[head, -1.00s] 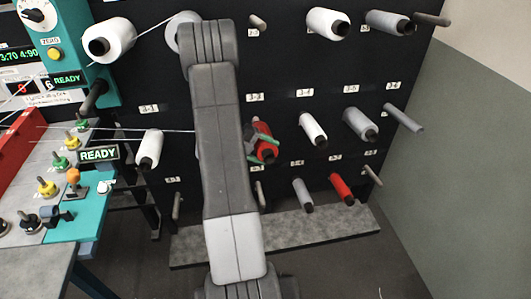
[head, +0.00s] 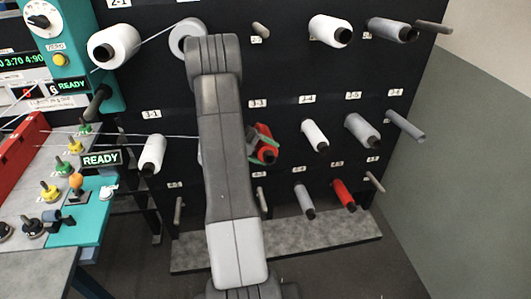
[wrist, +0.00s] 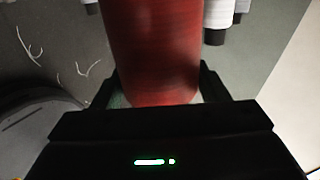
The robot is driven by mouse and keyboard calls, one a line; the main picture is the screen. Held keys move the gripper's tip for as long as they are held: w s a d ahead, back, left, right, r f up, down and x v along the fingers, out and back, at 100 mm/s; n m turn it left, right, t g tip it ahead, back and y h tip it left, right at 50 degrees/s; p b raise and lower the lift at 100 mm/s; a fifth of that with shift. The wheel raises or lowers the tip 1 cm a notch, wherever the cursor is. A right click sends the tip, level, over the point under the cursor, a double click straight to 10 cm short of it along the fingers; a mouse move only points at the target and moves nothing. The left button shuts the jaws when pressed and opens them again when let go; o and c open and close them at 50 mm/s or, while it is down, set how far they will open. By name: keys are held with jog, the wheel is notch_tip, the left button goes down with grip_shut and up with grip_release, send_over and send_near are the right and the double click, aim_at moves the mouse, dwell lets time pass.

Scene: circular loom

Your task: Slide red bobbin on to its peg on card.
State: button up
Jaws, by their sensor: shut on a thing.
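My gripper (head: 266,147) is shut on a red bobbin (head: 267,154), which sits in front of the dark peg board below the 3-3 label. My arm covers part of this area. In the wrist view the red bobbin (wrist: 152,45) fills the space between the fingers (wrist: 152,88). Any peg behind the held bobbin is hidden, so I cannot tell whether it is on one. A second red bobbin (head: 343,194) sits on the bottom row of the board, at the right.
White bobbins (head: 314,135) and grey bobbins (head: 362,131) stick out to the right of my gripper. Bare pegs show at 2-3 (head: 260,30), below my gripper (head: 262,199) and at the right edge (head: 404,125). A teal machine (head: 105,215) and taut threads are at the left.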

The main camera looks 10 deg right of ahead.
jog(key=shift+w, duration=0.3)
jog(key=o, duration=1.8)
jog(key=shift+c, duration=0.2)
jog(key=shift+a, duration=0.1)
jog(key=b+v, duration=0.1)
jog(key=v, duration=1.2)
jog(key=shift+a+r, duration=0.15)
jog(key=shift+a, duration=0.15)
